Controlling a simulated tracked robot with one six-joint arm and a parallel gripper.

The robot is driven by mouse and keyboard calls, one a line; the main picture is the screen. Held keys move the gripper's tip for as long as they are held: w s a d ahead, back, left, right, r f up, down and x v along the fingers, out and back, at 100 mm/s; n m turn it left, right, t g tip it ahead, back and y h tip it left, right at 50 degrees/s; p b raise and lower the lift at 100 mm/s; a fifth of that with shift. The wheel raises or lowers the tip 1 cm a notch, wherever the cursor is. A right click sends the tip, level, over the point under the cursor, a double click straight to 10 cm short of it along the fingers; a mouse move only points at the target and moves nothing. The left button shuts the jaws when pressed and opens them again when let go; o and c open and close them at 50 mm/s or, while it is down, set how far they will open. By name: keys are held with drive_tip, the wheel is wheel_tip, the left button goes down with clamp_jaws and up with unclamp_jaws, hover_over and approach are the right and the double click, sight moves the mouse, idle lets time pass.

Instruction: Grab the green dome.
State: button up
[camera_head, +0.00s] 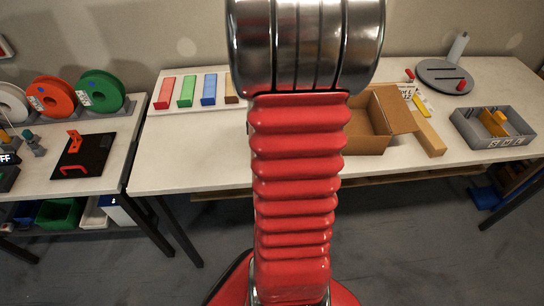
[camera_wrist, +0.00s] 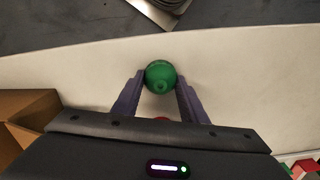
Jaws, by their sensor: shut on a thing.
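The green dome (camera_wrist: 160,74) is between the two fingertips of my gripper (camera_wrist: 160,80) in the wrist view. It looks round, with a small knob facing the camera. The fingers press on it from both sides, so my gripper is shut on it. A pale surface lies behind it; I cannot tell whether the dome touches that surface. In the head view my own red arm covers the middle, and neither the dome nor my gripper shows.
The white table (camera_head: 200,150) bears an open cardboard box (camera_head: 375,125), a row of coloured blocks (camera_head: 187,91), a grey tray (camera_head: 490,139) and a grey round plate (camera_head: 443,79). Spools (camera_head: 100,91) stand on the left table. The table front left of my arm is clear.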

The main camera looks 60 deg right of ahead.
wheel_tip(320, 180, up, 10)
drive_tip(key=shift+r, duration=0.1)
idle(0.4)
idle(0.5)
